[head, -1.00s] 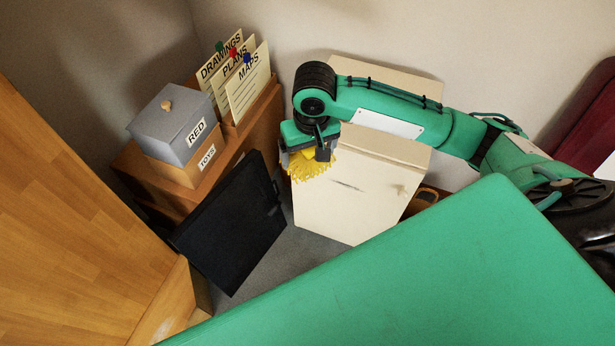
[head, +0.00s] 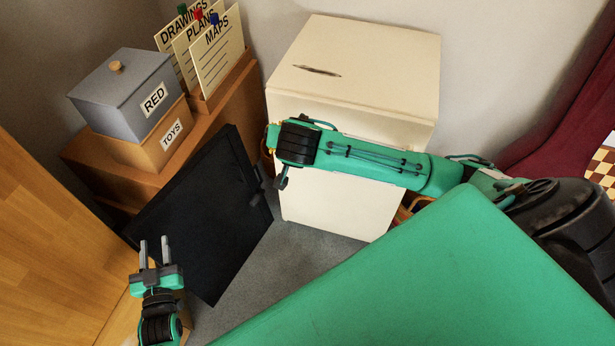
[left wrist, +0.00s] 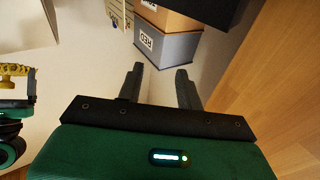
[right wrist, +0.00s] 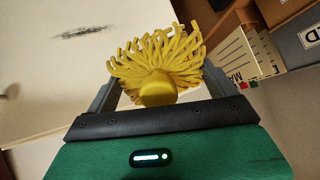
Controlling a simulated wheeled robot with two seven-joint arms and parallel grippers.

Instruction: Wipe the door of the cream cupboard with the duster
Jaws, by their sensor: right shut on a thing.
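The cream cupboard (head: 350,65) stands against the back wall. Its front door (head: 340,205) is partly hidden behind my right arm. In the right wrist view the door (right wrist: 40,75) bears a dark smudge (right wrist: 83,32). My right gripper (right wrist: 158,85) is shut on the yellow, stringy duster (right wrist: 150,50); the strands fan out in front of the cream surface, and contact is unclear. In the head view the duster is almost wholly hidden. It also shows at the left edge of the left wrist view (left wrist: 14,72). My left gripper (head: 154,242) is open and empty at lower left.
A dark panel (head: 205,215) leans left of the cupboard, beside a brown cabinet (head: 225,95) with grey and tan boxes (head: 125,90) and upright cards (head: 217,55). A wooden surface (head: 50,240) is at left. Grey floor (head: 300,250) shows between.

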